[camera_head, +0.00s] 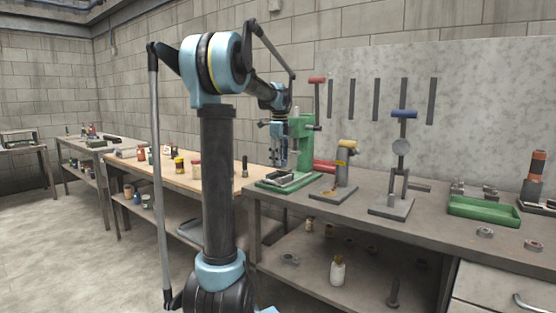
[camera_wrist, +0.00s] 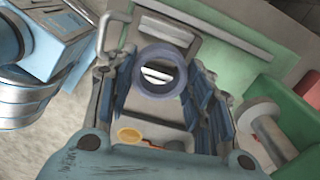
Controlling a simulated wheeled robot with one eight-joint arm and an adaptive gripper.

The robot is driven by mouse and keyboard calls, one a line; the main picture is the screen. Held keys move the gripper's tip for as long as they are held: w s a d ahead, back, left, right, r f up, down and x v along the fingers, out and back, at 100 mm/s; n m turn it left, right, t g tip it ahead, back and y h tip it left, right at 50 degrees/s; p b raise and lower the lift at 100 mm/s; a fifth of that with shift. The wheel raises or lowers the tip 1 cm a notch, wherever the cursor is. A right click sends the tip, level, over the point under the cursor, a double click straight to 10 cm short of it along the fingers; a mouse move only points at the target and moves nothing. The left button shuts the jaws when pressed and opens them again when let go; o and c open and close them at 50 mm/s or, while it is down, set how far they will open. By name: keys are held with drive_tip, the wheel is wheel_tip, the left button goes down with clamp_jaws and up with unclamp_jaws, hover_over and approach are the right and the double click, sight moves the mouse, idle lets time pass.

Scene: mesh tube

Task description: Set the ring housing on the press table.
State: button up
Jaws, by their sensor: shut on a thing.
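The ring housing (camera_wrist: 160,53), a dark blue-grey ring, is between my gripper's fingers in the wrist view. My gripper (camera_head: 278,158) is shut on it and hangs beside the green press (camera_head: 303,135) in the head view. The ring is too small or hidden to make out there. The press table (camera_head: 288,181), a low green base with grey metal parts on top, lies below my gripper. In the wrist view, the green base (camera_wrist: 232,62) and grey metal show behind and through the ring. I cannot tell how large the gap between ring and table is.
A yellow-topped tool (camera_head: 346,160) and a blue-handled stand (camera_head: 400,170) stand right of the press. A green tray (camera_head: 484,210) and two loose rings (camera_head: 485,232) lie further right. A wooden bench (camera_head: 220,180) with jars stands left.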

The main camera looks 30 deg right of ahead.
drive_tip(key=shift+f, duration=1.95)
idle(2.0)
drive_tip(key=o, duration=1.4)
drive_tip(key=shift+c, duration=0.2)
wheel_tip(320, 180, up, 12)
drive_tip(key=shift+a, duration=0.1)
